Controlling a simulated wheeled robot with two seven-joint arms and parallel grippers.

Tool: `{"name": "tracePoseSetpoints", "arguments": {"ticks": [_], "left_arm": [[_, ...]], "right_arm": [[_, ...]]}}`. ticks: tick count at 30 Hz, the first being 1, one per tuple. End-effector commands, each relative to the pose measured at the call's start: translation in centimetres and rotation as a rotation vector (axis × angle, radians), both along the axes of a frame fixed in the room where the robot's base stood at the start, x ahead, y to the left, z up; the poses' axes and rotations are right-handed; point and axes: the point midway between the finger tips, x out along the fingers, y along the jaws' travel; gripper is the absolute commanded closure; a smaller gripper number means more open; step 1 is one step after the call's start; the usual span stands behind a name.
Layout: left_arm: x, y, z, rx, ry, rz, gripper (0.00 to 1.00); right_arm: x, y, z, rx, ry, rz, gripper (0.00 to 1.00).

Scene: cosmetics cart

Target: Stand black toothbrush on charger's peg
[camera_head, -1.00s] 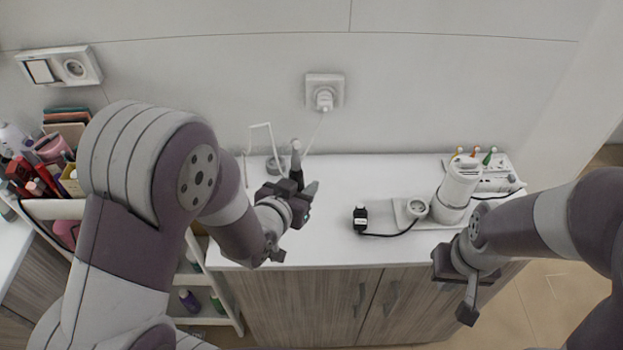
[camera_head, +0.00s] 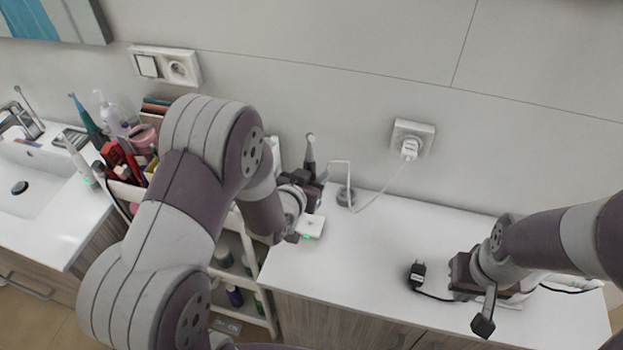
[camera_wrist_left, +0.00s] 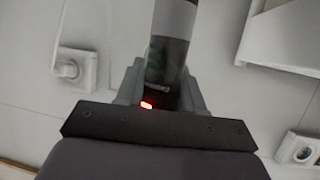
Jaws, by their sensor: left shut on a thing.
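The black toothbrush (camera_head: 310,152) is upright in my left gripper (camera_head: 309,186), its head pointing up. In the left wrist view the handle (camera_wrist_left: 170,50) sits between the fingers, with a red light low on it. The round grey charger (camera_head: 346,197) stands on the counter to the right of this gripper, and a white cable runs from it to the wall plug. The toothbrush is apart from the charger. The peg is too small to make out. My right gripper (camera_head: 471,306) is open over the right of the counter, with no object visible between its fingers.
A thin white bent frame (camera_head: 334,165) rises beside the charger. A white pad (camera_head: 311,227) with a green light lies below the left gripper. A black adapter (camera_head: 417,272) lies further right. The middle of the counter (camera_head: 380,235) is clear.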

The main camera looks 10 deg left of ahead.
Motion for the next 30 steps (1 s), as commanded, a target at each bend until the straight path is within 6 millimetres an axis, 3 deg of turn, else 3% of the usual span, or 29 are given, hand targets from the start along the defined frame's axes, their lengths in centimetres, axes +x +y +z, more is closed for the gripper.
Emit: {"name": "tracePoseSetpoints", "arguments": {"ticks": [8,21,30], "left_arm": [[-0.1,0.0,-0.7,0.0,-0.001,0.0,0.97],[0.0,0.0,-5.6,0.0,-0.001,0.0,0.97],[0.0,0.0,-5.7,0.0,-0.002,0.0,0.97]], "right_arm": [[0.0,0.0,-0.9,0.0,0.0,0.0,1.0],[0.0,0.0,-5.3,0.0,0.0,0.0,1.0],[0.0,0.0,-5.4,0.0,0.0,0.0,1.0]]}}
